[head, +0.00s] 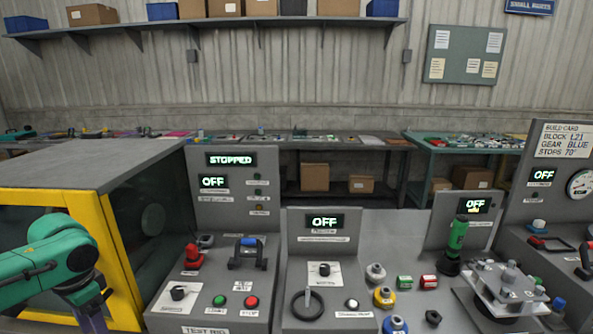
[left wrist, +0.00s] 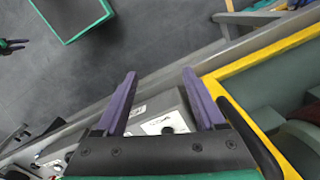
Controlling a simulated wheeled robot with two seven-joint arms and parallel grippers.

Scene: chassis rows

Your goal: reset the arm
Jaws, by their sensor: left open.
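My left arm comes in from the left in the head view, green and black. Its gripper (head: 92,320) is at the lower left, by the yellow-framed cabinet, with only part of a purple finger showing. In the left wrist view the gripper (left wrist: 159,75) has two purple fingers spread apart with nothing between them. A white label and a dark knob (left wrist: 168,128) on a grey panel show beyond and between the fingers. My right gripper is not recognisable in either view.
The yellow-framed cabinet (head: 105,235) stands close beside my left arm. Grey consoles fill the front: a test rig panel (head: 225,311) reading STOPPED and OFF, a middle console (head: 320,240), and a green bottle-like tool (head: 456,240) near a clear-plated fixture (head: 505,292).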

